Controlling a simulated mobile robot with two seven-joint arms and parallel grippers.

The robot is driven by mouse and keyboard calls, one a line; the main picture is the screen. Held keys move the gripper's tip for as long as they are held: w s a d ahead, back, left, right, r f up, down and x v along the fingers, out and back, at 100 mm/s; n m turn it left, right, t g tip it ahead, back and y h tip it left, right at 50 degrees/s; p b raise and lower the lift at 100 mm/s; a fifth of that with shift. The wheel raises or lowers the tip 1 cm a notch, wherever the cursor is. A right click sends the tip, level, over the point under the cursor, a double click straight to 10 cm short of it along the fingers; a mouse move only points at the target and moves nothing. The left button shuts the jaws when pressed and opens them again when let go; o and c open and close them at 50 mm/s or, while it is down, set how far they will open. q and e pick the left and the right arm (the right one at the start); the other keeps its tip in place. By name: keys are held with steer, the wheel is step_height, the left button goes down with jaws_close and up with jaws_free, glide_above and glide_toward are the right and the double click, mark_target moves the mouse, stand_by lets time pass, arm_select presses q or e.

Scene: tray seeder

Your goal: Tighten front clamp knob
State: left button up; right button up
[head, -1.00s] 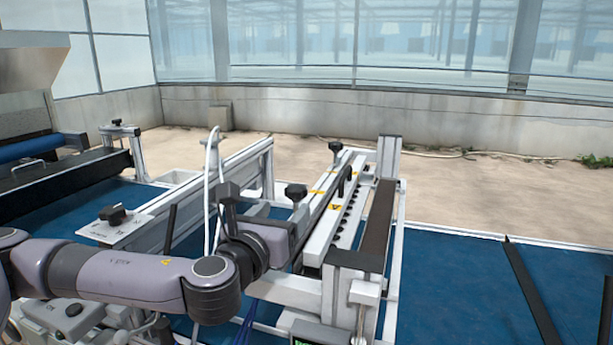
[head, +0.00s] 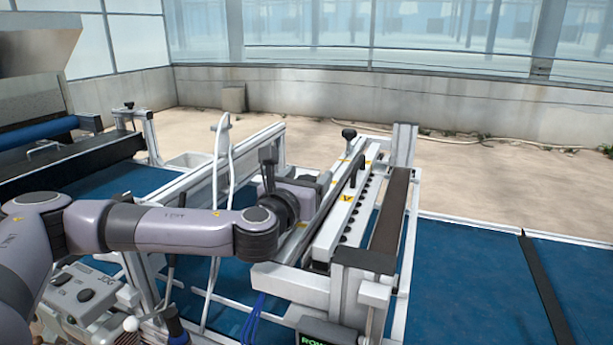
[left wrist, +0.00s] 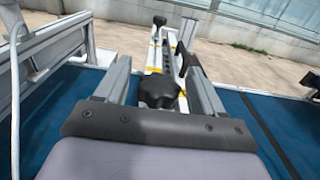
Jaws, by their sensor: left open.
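The front clamp knob (left wrist: 158,90) is black and lobed, and shows in the left wrist view between the two fingers of my left gripper (left wrist: 157,76). The fingers are open, one on each side of the knob; I cannot tell whether they touch it. In the head view my left gripper (head: 312,184) is at the near left side of the white seeder rail (head: 325,238), and the arm and gripper largely hide the front knob there. My right gripper is not in view.
A second black knob (head: 349,133) stands at the rail's far end; it also shows in the left wrist view (left wrist: 160,20). A black upright handle (head: 356,171) rises from the rail. A white hose (head: 221,165) stands left of the gripper. A control box (head: 82,290) is at lower left.

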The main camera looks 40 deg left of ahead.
arm_select(q)
steer(key=c, duration=1)
steer(key=shift+o, duration=0.2)
